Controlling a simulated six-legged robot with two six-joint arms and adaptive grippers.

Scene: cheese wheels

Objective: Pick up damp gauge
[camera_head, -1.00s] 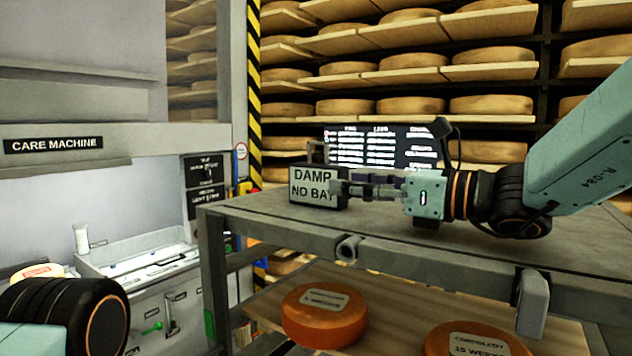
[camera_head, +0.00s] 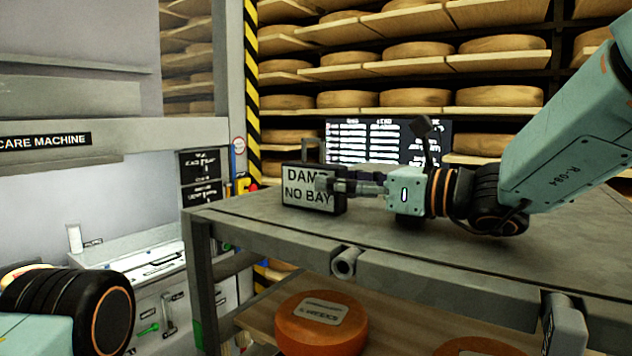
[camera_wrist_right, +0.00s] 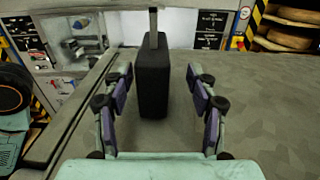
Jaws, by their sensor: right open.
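The damp gauge (camera_head: 301,198) is a dark box with a handle on top and a pale face reading "DAMP NO BAY". It stands upright on the grey cart top. My right gripper (camera_head: 330,186) is open, level with the gauge's right side, and its fingers cover part of the face in the head view. In the right wrist view the gauge (camera_wrist_right: 154,78) stands edge-on between the two spread fingers of the gripper (camera_wrist_right: 158,100), toward their tips, with a gap on both sides.
The grey cart top (camera_head: 400,245) is clear around the gauge. A dark screen (camera_head: 375,143) stands behind it. Orange cheese wheels (camera_head: 320,325) lie on the cart's lower shelf. Racks of cheese wheels (camera_head: 415,97) fill the back. The care machine (camera_head: 110,140) is at left.

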